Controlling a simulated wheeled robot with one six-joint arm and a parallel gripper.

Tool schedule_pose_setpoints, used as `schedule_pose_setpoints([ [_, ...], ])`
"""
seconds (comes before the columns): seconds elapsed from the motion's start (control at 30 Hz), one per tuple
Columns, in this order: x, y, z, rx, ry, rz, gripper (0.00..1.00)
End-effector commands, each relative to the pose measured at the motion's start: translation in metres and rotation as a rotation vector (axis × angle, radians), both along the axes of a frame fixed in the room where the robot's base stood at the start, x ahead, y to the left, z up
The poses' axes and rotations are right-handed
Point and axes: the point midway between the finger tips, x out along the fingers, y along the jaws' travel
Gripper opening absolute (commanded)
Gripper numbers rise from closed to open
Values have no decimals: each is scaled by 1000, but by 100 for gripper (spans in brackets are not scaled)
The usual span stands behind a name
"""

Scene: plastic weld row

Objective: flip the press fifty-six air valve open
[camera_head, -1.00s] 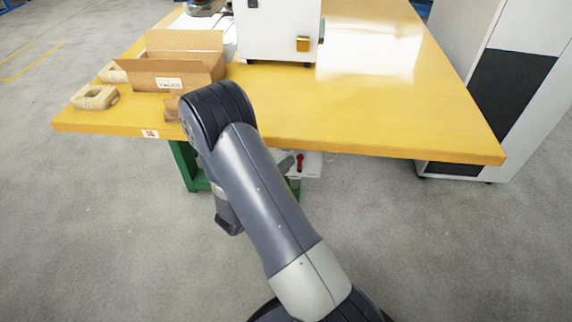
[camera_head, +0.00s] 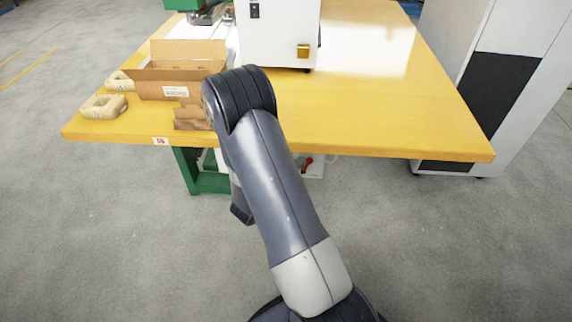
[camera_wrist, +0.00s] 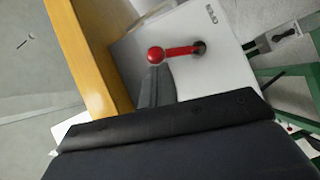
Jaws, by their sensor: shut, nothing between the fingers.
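The air valve's red lever (camera_wrist: 180,51) shows in the wrist view, with a round red knob (camera_wrist: 155,54) at its left end and a dark pivot (camera_wrist: 200,47) at its right end. It lies nearly level in that picture, on a white panel (camera_wrist: 222,68), with the knob toward the table edge. The lever also shows small in the head view (camera_head: 308,161), below the table's front edge. My gripper (camera_wrist: 153,70) is shut and empty, its grey fingertips right by the knob. I cannot tell whether they touch it. In the head view the gripper is mostly hidden by my arm.
The yellow table (camera_head: 400,120) overhangs the valve, and its edge also runs down the left of the wrist view (camera_wrist: 82,60). Cardboard boxes (camera_head: 180,85), beige parts (camera_head: 103,106) and a white machine (camera_head: 278,35) stand on it. Green frame legs (camera_head: 205,181) are below. A white cabinet (camera_head: 520,110) stands right.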

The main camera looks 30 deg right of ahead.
Motion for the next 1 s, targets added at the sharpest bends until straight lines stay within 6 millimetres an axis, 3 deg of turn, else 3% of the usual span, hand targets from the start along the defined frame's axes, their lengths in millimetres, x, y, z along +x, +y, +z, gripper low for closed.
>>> schedule_pose_setpoints([
  [0.33, -11, -18, 6, 273, -186, -4, 0],
  [1.0, -29, -45, -11, 784, -535, -3, 0],
])
